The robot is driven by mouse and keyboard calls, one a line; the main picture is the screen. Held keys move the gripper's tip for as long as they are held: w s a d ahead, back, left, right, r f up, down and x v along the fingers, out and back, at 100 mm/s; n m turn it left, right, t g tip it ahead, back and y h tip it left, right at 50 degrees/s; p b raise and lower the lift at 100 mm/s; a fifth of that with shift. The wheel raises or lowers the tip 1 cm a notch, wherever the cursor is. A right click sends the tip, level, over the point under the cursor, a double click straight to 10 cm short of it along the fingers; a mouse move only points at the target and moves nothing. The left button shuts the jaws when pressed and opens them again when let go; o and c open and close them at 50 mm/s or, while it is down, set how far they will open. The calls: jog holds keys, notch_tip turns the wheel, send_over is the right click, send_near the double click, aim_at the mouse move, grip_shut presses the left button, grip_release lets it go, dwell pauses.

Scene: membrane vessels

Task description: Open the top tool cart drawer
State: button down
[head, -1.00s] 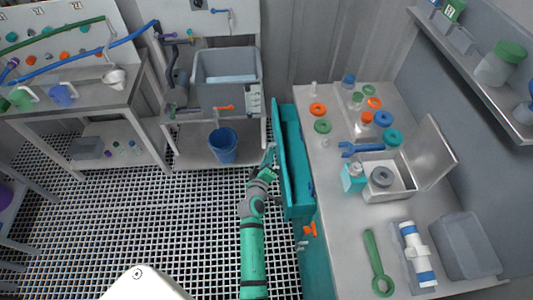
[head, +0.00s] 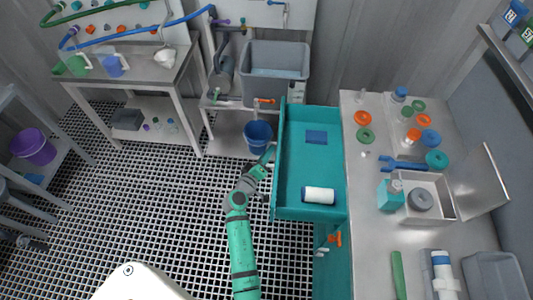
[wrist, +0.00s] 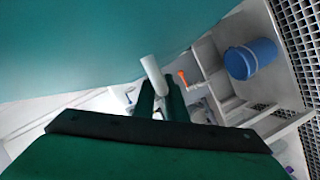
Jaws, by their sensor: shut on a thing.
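The top tool cart drawer (head: 312,150) is teal and stands well out from the cart to the left in the head view. My gripper (head: 268,156) is at the drawer's left front face, shut on the drawer handle. In the wrist view the light bar of the drawer handle (wrist: 153,72) runs between the dark green fingers (wrist: 160,100), with the teal drawer front (wrist: 90,45) beside it. The fingertips are small in the head view.
The steel cart top (head: 375,210) holds rings, a blue wrench and an open metal box (head: 440,205). A blue bucket (head: 258,134) stands just beyond my gripper, below a grey sink (head: 275,70).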

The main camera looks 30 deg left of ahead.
jog(key=shift+r, duration=0.1)
jog(key=c, duration=2.1)
grip_release()
jog(key=v, duration=1)
jog(key=shift+s, duration=0.35)
jog(key=shift+w, duration=0.1)
